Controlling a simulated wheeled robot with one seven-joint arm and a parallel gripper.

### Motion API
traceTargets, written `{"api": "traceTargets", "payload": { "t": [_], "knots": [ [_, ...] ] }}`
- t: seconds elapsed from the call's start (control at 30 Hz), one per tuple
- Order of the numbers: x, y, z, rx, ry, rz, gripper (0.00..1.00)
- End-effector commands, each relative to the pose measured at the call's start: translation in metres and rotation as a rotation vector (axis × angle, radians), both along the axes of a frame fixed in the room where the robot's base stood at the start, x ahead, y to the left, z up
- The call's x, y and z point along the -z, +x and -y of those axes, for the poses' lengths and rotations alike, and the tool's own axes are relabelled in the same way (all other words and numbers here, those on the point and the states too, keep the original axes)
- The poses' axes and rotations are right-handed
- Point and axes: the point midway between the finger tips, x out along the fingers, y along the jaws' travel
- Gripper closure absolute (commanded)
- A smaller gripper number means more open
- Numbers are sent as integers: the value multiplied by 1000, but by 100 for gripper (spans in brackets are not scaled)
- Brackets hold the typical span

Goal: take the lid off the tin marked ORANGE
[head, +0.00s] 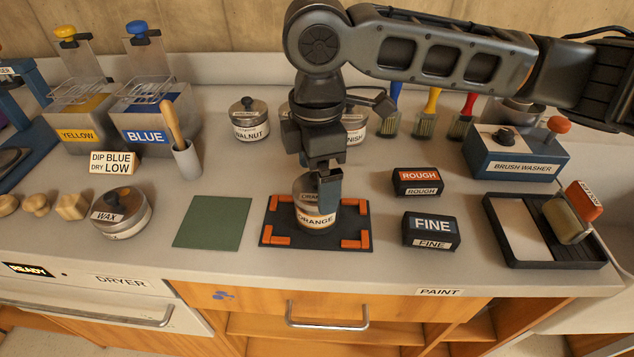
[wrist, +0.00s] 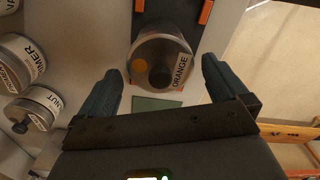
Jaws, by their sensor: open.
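The tin marked ORANGE (head: 318,220) stands upright on a black mat with orange corner pieces, and its top is partly hidden by my gripper in the head view. In the wrist view the ORANGE tin (wrist: 181,72) shows from above, with its grey lid (wrist: 148,57) on, a dark knob (wrist: 160,76) and an orange dot. My gripper (head: 327,203) is directly over the tin, pointing down. In the wrist view my gripper (wrist: 160,70) has its two fingers apart, one to each side of the tin, with nothing held. I cannot tell the exact height of the fingertips above the knob.
The black mat (head: 275,238) lies beside a bare green square (head: 213,222). ROUGH (head: 417,182) and FINE (head: 431,231) blocks stand to the right. A WALNUT tin (head: 249,121) and other tins stand behind. A WAX tin (head: 120,212) is at left.

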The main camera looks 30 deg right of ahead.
Motion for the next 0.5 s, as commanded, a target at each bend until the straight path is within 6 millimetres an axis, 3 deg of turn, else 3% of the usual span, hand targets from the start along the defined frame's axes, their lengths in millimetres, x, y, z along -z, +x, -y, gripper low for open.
{"api": "traceTargets", "payload": {
  "t": [0.07,0.5],
  "knots": [
    [0,0,0,0,0,0,3],
    [0,0,0,-1,1,0,45]
  ]
}}
